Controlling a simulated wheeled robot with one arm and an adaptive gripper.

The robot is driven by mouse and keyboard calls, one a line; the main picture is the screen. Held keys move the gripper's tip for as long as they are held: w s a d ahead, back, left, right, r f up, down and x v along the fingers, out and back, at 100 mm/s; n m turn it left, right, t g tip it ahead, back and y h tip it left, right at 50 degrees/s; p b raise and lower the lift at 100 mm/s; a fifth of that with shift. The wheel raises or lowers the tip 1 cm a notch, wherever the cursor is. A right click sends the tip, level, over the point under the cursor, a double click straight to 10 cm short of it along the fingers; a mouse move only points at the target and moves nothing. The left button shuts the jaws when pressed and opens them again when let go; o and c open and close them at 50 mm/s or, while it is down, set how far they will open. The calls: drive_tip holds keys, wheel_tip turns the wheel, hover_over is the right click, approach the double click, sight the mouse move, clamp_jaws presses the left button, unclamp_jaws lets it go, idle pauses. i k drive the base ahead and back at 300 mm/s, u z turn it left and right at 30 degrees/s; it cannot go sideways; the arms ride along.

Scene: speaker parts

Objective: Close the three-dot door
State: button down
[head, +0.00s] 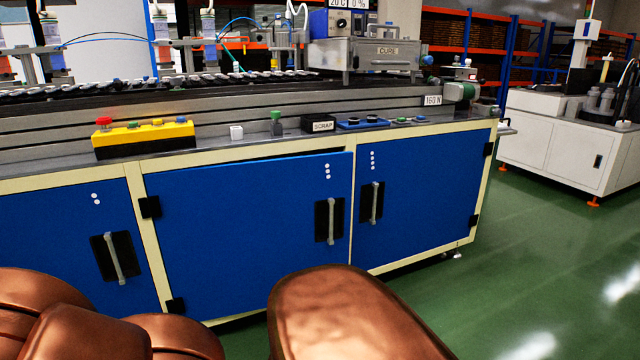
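The three-dot door (240,235) is the blue middle door of the cabinet under the line. It has three white dots near its top right and a grey bar handle (331,221) on a black plate. Its black hinges are on the left edge. A dark gap shows above its top edge, widening toward the right, so it stands slightly ajar. Copper-coloured links of my arm fill the bottom of the view, in front of the cabinet. My gripper is not in view.
A two-dot door (60,240) is on the left and a four-dot door (420,200) on the right; both look shut. Green floor (530,260) is clear at right.

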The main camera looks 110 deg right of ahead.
sight(227, 233)
drive_tip(key=k, duration=1.15)
drive_tip(key=z, duration=2.25)
